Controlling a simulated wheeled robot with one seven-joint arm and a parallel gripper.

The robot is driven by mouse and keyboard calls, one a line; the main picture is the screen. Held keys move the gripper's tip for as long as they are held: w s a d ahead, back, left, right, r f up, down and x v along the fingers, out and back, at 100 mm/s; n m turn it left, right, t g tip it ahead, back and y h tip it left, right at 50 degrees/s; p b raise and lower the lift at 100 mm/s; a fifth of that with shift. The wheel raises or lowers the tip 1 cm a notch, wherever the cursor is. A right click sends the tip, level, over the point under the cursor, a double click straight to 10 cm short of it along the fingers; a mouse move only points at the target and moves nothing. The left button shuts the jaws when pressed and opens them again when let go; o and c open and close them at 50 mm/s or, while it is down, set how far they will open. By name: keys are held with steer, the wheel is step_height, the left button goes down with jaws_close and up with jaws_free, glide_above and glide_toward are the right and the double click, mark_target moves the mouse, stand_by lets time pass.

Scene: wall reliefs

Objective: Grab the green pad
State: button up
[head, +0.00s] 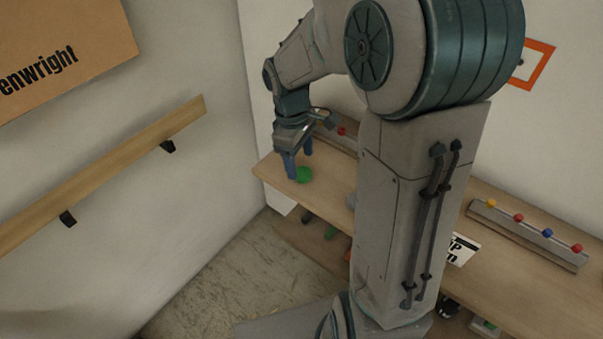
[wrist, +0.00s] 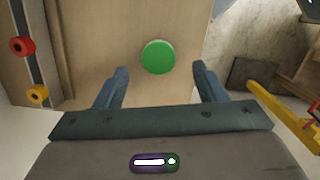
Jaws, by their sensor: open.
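The green pad (head: 304,174) is a round green disc lying on the wooden shelf near its left end. In the wrist view the green pad (wrist: 158,57) lies ahead of my fingers, between their lines and close to the shelf's edge. My gripper (head: 299,172) is above the shelf, pointing down at the pad. In the wrist view my gripper (wrist: 160,80) is open with nothing between its blue fingers. I cannot tell whether a finger touches the pad.
A grey rail (wrist: 37,62) with red and yellow knobs runs along the shelf's back. Another rail (head: 528,236) with coloured knobs sits at the right. A wooden handrail (head: 100,178) is on the left wall. Below the shelf (head: 274,174) are several small coloured things.

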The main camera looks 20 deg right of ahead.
mark_target(303, 172)
steer(key=f, duration=0.3)
steer(key=shift+s+d+f, duration=0.15)
steer(key=shift+d+f, duration=0.05)
steer(key=shift+d, duration=0.05)
steer(key=shift+c, duration=0.2)
steer(key=c, duration=1)
steer(key=shift+r, duration=0.1)
